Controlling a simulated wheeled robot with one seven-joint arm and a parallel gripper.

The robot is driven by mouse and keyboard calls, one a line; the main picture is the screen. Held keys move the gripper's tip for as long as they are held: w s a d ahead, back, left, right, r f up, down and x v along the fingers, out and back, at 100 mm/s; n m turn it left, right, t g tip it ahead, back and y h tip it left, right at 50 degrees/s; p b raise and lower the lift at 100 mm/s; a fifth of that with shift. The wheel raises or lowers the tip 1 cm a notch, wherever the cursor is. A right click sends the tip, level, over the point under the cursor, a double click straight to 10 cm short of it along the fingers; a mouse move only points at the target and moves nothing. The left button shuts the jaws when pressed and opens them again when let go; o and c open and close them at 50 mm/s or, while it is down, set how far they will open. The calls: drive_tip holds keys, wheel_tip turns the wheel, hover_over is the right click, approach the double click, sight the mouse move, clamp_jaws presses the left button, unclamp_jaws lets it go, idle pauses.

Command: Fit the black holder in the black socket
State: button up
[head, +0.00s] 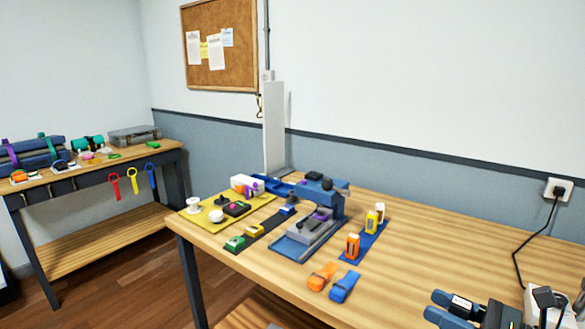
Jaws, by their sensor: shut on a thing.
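My gripper (436,307) is low at the right, over the front part of the table, with its two blue-grey fingers pointing left. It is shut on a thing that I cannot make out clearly. A dark part with a white label shows at the fingers. A black piece (314,176) lies behind the blue press. I cannot tell from this view which black thing is the holder and which is the socket. My gripper is well apart from both.
A blue press (322,187) with a grey base stands mid-table. A dark strip (268,238) holds small coloured blocks. Orange and yellow bottles (352,246) stand on a blue mat. Orange (322,277) and blue (345,287) clips lie in front. The table's right part is mostly clear.

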drive_tip(key=s+a+f+m+t+h, duration=0.2)
drive_tip(key=f+m+h, duration=0.3)
drive_tip(key=f, duration=0.6)
drive_tip(key=s+a+f+m+t+h, duration=0.2)
drive_tip(key=s+f+m+t+h, duration=0.2)
drive_tip(key=f+h, duration=0.4)
wheel_tip(320, 180, down, 4)
drive_tip(key=shift+s+m+h, duration=0.2)
drive_tip(key=shift+m+h, duration=0.1)
drive_tip(key=shift+m, duration=0.1)
drive_tip(key=shift+r, duration=0.1)
